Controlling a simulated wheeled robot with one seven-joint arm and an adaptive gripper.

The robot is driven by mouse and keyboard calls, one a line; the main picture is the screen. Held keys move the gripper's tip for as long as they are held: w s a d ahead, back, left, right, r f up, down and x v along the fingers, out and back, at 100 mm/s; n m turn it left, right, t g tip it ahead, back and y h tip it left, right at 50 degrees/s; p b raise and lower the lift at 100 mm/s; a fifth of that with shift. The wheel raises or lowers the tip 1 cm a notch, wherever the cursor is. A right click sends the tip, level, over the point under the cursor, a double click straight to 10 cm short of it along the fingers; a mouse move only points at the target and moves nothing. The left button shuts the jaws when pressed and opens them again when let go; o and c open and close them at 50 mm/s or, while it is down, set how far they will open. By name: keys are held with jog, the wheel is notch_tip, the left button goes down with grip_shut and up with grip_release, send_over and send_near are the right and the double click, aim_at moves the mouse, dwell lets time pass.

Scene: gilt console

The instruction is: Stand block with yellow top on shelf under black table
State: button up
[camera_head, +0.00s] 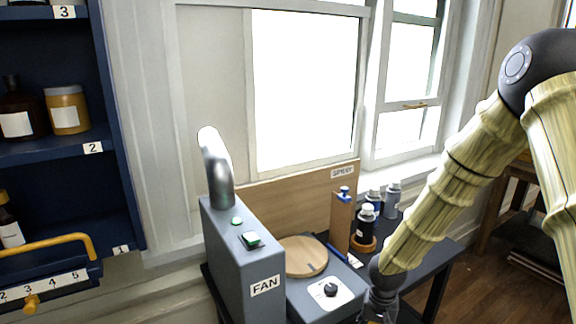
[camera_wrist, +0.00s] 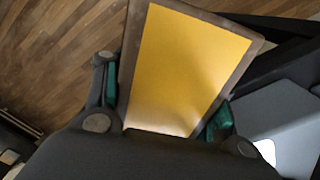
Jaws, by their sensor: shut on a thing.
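The block with the yellow top (camera_wrist: 188,62) fills the middle of the wrist view; its yellow face has a brown border. My gripper (camera_wrist: 164,103) is shut on it, with green finger pads at its left and right sides. Wooden floor shows beyond the block at the left. In the head view my gripper (camera_head: 378,308) is low, at the bottom edge by the black table (camera_head: 436,262), and the block is hidden or out of frame there. The shelf under the table cannot be made out in the head view.
On the table stand a grey FAN unit (camera_head: 240,262), a grey device with a round wooden disc (camera_head: 303,257), a wooden back panel (camera_head: 290,200) and several small bottles (camera_head: 375,200). A blue shelf unit (camera_head: 60,155) is at the left. Open floor (camera_head: 505,275) lies at the right.

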jog(key=s+a+f+n, duration=0.3)
jog(key=a+f, duration=0.2)
jog(key=shift+s+n, duration=0.25)
jog(key=shift+n, duration=0.15)
jog(key=shift+f, duration=0.1)
jog(key=shift+w, duration=0.1)
